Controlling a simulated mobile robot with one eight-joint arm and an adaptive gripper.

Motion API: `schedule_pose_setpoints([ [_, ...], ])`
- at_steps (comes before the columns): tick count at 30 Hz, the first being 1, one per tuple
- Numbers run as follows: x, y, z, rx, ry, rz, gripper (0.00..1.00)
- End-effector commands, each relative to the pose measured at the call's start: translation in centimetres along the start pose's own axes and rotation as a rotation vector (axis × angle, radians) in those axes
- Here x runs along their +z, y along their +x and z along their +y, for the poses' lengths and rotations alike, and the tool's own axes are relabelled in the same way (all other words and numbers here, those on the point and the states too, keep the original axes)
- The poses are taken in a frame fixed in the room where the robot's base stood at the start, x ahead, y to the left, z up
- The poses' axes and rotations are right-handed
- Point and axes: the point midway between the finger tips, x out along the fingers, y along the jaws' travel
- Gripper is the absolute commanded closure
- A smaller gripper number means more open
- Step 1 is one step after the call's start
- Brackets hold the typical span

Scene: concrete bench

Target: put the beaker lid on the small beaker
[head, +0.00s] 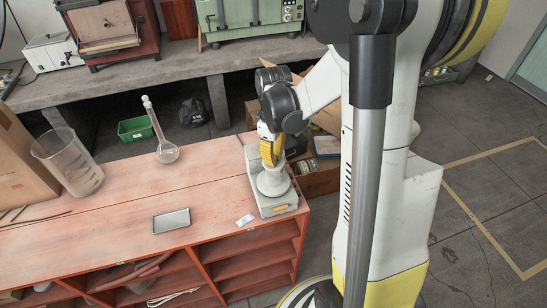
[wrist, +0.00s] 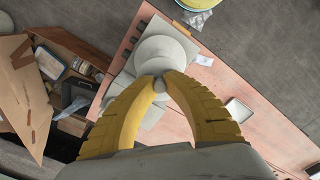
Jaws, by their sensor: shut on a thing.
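My gripper (head: 270,163) points down over a grey bench-top device (head: 279,206) at the right end of the red bench. In the wrist view its yellow fingers (wrist: 161,80) meet on a small pale round knob, which I take for the handle of the beaker lid (wrist: 160,87). A pale grey round shape (head: 272,181) lies under the fingers on the device. I cannot tell whether lid and device touch. A tall clear graduated beaker (head: 68,160) stands upright at the bench's left. I cannot make out a separate small beaker.
A stoppered round flask (head: 167,152) stands at the bench's back. A shallow metal tray (head: 171,221) and a small white packet (head: 245,221) lie nearer the front. A cardboard box (head: 22,160) is at far left. The middle of the bench is mostly clear.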

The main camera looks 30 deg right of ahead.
Motion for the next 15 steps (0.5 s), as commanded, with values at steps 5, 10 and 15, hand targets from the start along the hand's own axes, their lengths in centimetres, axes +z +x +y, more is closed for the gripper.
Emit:
schedule_pose_setpoints([
  [5, 0.00, 0.33, 0.00, 0.000, 0.000, 0.000, 1.00],
  [10, 0.00, 0.56, 0.00, 0.000, 0.000, 0.000, 1.00],
  [15, 0.00, 0.49, 0.00, 0.000, 0.000, 0.000, 1.00],
])
